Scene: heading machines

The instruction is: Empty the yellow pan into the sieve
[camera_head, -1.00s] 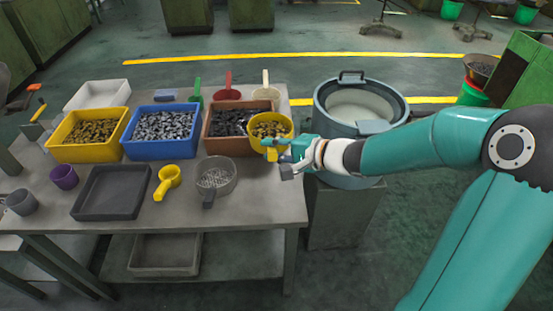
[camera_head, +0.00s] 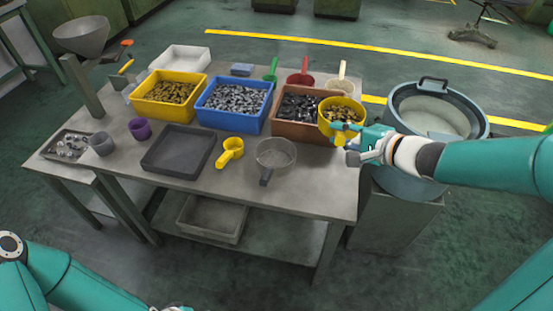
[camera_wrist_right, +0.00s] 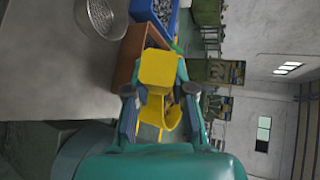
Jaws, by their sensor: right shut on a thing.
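The yellow pan (camera_head: 327,127) is round and holds small dark and brassy pieces. It is roughly upright above the right end of the table, by the brown bin. My right gripper (camera_head: 352,135) is shut on it from the right. The sieve (camera_wrist_right: 103,17) also shows in the wrist view.
Brown (camera_head: 300,132), blue (camera_head: 232,123) and yellow (camera_head: 165,110) bins of small parts stand behind the sieve. A yellow scoop (camera_head: 230,150) and dark tray (camera_head: 178,150) lie left of it. A blue-grey drum machine (camera_head: 440,95) stands right. The table front is clear.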

